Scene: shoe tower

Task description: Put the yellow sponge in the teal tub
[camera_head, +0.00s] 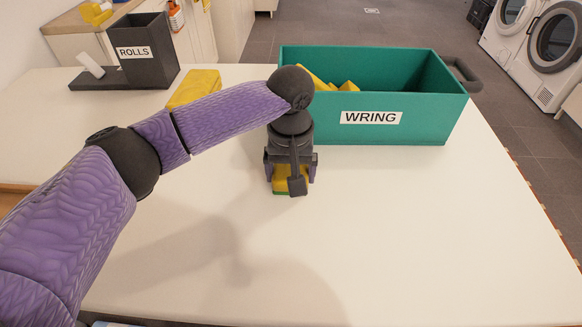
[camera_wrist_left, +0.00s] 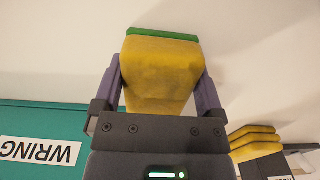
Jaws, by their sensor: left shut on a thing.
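The yellow sponge (camera_head: 281,185) with a green layer is in front of the teal tub on the white table. My left gripper (camera_head: 290,180) is shut on it, with the gripper pointing down. In the left wrist view the yellow sponge (camera_wrist_left: 160,70) sits between both fingers, its green layer at the far end. The teal tub (camera_head: 420,119), labelled WRING, stands behind the gripper and to its right. Yellow pieces (camera_head: 345,86) show inside it, partly hidden by my arm. I cannot tell whether the held sponge touches the table. My right gripper is not in view.
Another yellow item (camera_head: 196,87) lies left of the tub, partly behind my left arm. A dark ROLLS holder (camera_head: 150,66) stands at the back left. The table (camera_head: 430,230) is clear at front and right.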

